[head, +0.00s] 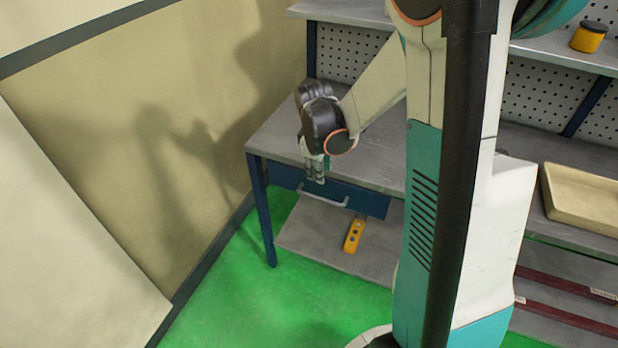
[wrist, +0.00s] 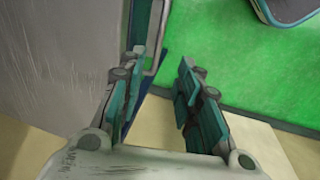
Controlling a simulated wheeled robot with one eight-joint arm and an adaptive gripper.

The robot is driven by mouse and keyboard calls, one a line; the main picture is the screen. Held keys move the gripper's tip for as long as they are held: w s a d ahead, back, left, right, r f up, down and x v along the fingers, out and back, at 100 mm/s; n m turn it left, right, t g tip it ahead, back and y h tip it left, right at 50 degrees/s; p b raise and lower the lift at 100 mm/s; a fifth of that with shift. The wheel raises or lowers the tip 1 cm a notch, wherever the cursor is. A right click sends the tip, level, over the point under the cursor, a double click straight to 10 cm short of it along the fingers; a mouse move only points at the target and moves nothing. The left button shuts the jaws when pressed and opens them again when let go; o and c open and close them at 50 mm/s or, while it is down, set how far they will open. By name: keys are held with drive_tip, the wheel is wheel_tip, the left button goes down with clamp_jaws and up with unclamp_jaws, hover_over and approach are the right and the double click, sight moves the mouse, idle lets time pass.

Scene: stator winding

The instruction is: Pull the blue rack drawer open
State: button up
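The blue rack drawer (head: 362,199) sits under the grey tabletop in the head view and looks closed. Its pale bar handle (head: 325,198) stands out from the drawer front. In the wrist view the handle (wrist: 161,38) lies just beyond the fingertips, closer to the left finger. My gripper (head: 316,176) points down in front of the drawer, near the handle's left end. In the wrist view my gripper (wrist: 160,68) has its two teal fingers well apart, with nothing clamped between them. I cannot tell whether a finger touches the handle.
The grey tabletop (head: 275,130) is above the drawer. A yellow-orange control box (head: 354,235) is at the lower shelf (head: 310,232). A beige tray (head: 585,195) lies at the right. Green floor (head: 270,300) in front is clear; a beige wall (head: 150,140) stands left.

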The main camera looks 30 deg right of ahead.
sight(322, 200)
drive_tip(key=d+f+b, duration=0.1)
drive_tip(key=f, duration=0.4)
drive_tip(key=w+f+b, duration=0.1)
drive_tip(key=f+b, duration=0.1)
drive_tip(key=f, duration=0.2)
drive_tip(key=d+f+b, duration=0.1)
drive_tip(key=f+b, duration=0.1)
drive_tip(key=f, duration=0.3)
drive_tip(key=shift+w+d+f, duration=0.3)
drive_tip(key=shift+d, duration=0.05)
clamp_jaws()
